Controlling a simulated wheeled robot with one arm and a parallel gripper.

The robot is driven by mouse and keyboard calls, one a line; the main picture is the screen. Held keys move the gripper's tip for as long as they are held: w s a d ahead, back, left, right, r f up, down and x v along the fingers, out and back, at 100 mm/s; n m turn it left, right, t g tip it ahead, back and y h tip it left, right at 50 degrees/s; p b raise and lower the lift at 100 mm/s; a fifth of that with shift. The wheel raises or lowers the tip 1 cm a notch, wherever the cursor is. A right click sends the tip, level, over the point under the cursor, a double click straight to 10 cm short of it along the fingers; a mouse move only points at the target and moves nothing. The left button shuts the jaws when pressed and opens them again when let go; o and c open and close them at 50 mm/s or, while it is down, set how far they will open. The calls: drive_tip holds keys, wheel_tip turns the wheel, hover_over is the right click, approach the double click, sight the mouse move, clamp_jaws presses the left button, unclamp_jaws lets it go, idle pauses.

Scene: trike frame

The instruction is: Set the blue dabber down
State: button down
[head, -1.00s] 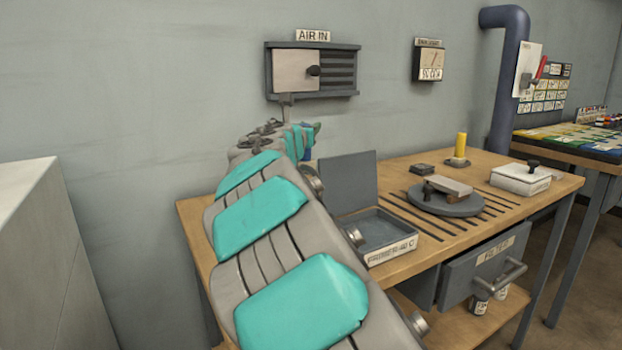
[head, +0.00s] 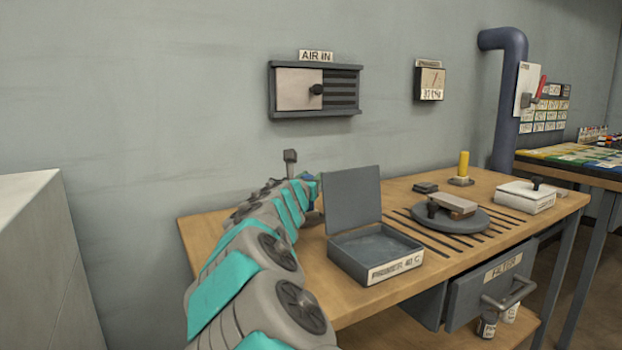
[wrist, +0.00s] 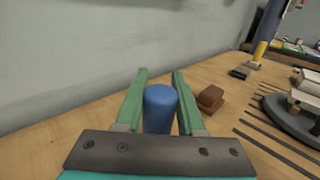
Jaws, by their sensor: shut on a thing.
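The blue dabber (wrist: 160,108) is a plain blue cylinder, seen upright between the two green fingers of my gripper (wrist: 160,77) in the wrist view. The fingers are shut on its sides. Its lower end is hidden by the gripper body, so I cannot tell whether it touches the wooden bench top (wrist: 90,107). In the head view my arm reaches over the bench's left end, and its own links and the raised box lid mostly hide the gripper and dabber.
An open grey box (head: 375,245) with a raised lid (head: 352,198) is right of my arm. A round grey turntable (head: 455,221) and yellow cylinder (head: 463,163) stand farther right. Bench left of the dabber is bare.

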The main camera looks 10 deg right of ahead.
drive_tip(key=c, duration=0.5)
unclamp_jaws()
drive_tip(key=shift+r, duration=0.1)
drive_tip(key=shift+v, duration=6)
